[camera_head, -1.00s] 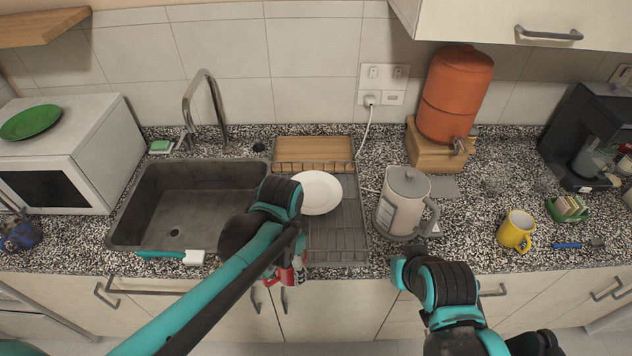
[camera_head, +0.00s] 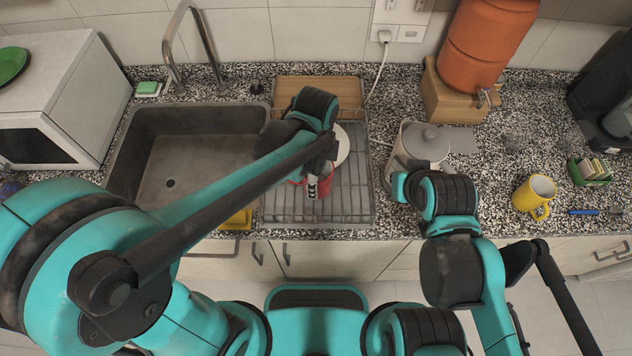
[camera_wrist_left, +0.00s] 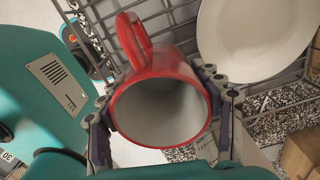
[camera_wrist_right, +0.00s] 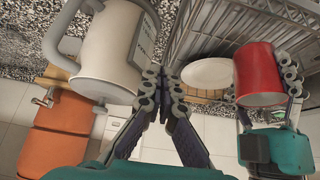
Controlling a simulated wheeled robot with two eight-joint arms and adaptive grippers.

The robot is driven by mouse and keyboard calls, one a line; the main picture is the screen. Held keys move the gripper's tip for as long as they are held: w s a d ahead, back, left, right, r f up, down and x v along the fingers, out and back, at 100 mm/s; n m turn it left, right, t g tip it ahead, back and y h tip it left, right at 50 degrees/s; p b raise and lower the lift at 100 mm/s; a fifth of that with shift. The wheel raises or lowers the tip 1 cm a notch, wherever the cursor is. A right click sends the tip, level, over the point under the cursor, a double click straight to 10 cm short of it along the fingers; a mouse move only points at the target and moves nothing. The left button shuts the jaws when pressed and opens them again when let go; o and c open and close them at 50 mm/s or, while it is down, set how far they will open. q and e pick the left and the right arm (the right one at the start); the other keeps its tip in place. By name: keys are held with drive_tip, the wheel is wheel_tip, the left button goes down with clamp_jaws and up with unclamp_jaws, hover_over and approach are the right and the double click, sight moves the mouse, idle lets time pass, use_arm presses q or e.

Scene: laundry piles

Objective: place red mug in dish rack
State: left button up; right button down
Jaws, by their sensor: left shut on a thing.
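The red mug (camera_head: 319,185) is in my left gripper (camera_wrist_left: 165,95), whose fingers are shut on its sides. The red mug also shows at right in the right wrist view (camera_wrist_right: 258,75). I cannot tell whether it touches the rack. My right gripper (camera_wrist_right: 162,88) looks shut and empty, near the kettle.
A white plate (camera_wrist_left: 255,38) is in the rack, towards the back. The kettle (camera_head: 422,148) stands just right of the rack. The sink (camera_head: 165,175) lies left of it, and a wooden board (camera_head: 318,88) is behind. A yellow mug (camera_head: 535,192) stands far right.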

use_arm(q)
drive_tip(key=shift+w+f, duration=0.45)
drive_tip(key=shift+w, duration=0.15)
drive_tip(key=shift+f+b, duration=0.75)
drive_tip(key=shift+f, duration=1.15)
drive_tip(key=shift+s, duration=0.1)
drive_tip(key=shift+f, duration=0.15)
drive_tip(key=o, duration=1.5)
drive_tip(key=shift+o, duration=0.2)
